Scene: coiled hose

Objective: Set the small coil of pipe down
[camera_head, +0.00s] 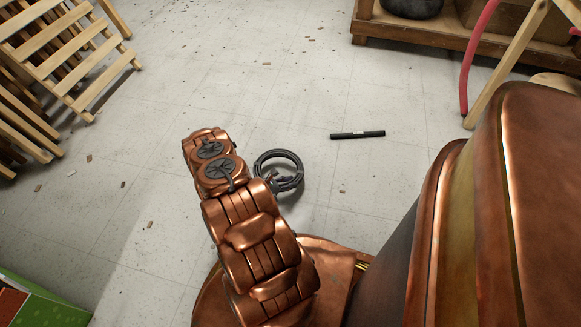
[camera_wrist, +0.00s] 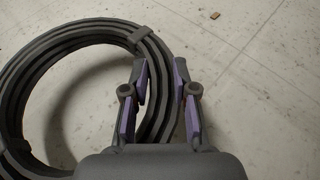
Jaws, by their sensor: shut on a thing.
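The small coil of pipe (camera_head: 291,156) is a dark grey ring of several turns, with a band around it near the top in the wrist view (camera_wrist: 90,33). My gripper (camera_wrist: 161,72) has its two purple-padded fingers on either side of the coil's right-hand part and is shut on it. In the head view my gripper (camera_head: 273,181) is at the coil's lower left edge, partly hidden by my arm. The coil lies roughly flat over the pale floor. I cannot tell whether it touches the floor.
A short black bar (camera_head: 358,134) lies on the floor to the right of the coil. Wooden pallets (camera_head: 70,55) stand at the upper left. A wooden shelf (camera_head: 450,36) and a red hose (camera_head: 468,75) are at the upper right. A green box (camera_head: 45,305) is at the lower left. Small debris dots the open floor.

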